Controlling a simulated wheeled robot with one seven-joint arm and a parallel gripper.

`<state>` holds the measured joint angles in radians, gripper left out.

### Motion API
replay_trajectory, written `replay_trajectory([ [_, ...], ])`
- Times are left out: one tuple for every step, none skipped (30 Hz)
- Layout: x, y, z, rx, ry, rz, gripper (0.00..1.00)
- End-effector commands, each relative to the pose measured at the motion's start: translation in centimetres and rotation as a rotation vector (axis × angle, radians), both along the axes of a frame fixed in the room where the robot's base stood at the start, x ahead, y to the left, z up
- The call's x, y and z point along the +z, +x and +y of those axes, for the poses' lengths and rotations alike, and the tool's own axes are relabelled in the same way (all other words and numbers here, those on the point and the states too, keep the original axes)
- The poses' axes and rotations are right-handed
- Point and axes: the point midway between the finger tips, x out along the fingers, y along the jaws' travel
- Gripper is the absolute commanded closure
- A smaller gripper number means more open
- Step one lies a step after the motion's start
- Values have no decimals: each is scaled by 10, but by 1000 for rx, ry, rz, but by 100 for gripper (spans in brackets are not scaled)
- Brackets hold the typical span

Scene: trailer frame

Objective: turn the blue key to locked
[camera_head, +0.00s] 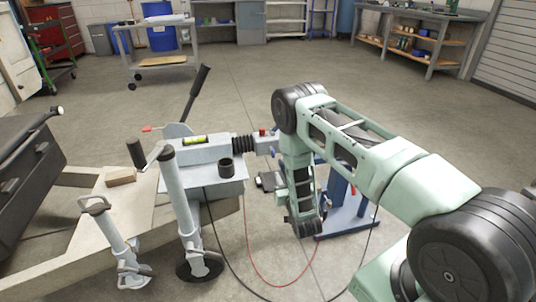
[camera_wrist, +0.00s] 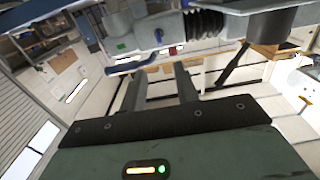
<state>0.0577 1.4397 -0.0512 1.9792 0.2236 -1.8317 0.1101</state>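The blue key (camera_head: 271,153) looks like a small blue piece on the side of the grey coupling head, just below a red knob (camera_head: 262,132). In the wrist view a small blue part (camera_wrist: 158,36), probably the same key, shows beyond my fingertips near the top, beside a red part (camera_wrist: 172,50). My gripper (camera_head: 264,182) is below the coupling head, its fingers pointing left. In the wrist view its two fingers (camera_wrist: 159,70) stand apart with nothing between them. Whether the key is at locked cannot be read.
The grey trailer frame (camera_head: 205,150) carries a black bellows (camera_head: 243,143) and a raised black lever (camera_head: 198,90). A jockey-wheel post (camera_head: 178,195) stands in front. A blue stand (camera_head: 350,212) is behind my arm. Black and red cables hang below. The floor behind is open.

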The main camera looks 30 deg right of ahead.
Motion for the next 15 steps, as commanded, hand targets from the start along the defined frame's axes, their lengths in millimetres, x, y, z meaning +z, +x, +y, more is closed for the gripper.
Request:
replay_trajectory([
  [0, 9, -3, 0, 0, -5, 69],
  [0, 15, -4, 0, -1, -6, 69],
  [0, 23, -7, -1, 1, -5, 69],
  [0, 29, -9, -1, 0, -6, 69],
  [0, 35, -10, -1, 1, -5, 69],
  [0, 43, -12, -1, 0, -5, 69],
  [-1, 49, -14, -1, 0, -5, 69],
  [-1, 56, -16, -1, 0, -5, 69],
  [0, 64, -18, 0, 0, -4, 69],
  [0, 70, -20, 0, 0, -5, 69],
  [-1, 76, -21, 0, 0, -4, 69],
  [-1, 84, -24, 1, 0, -4, 69],
  [-1, 90, -25, 1, 0, -5, 69],
  [-1, 96, -27, 1, 0, -3, 69],
  [-1, 103, -29, 0, 0, -3, 69],
])
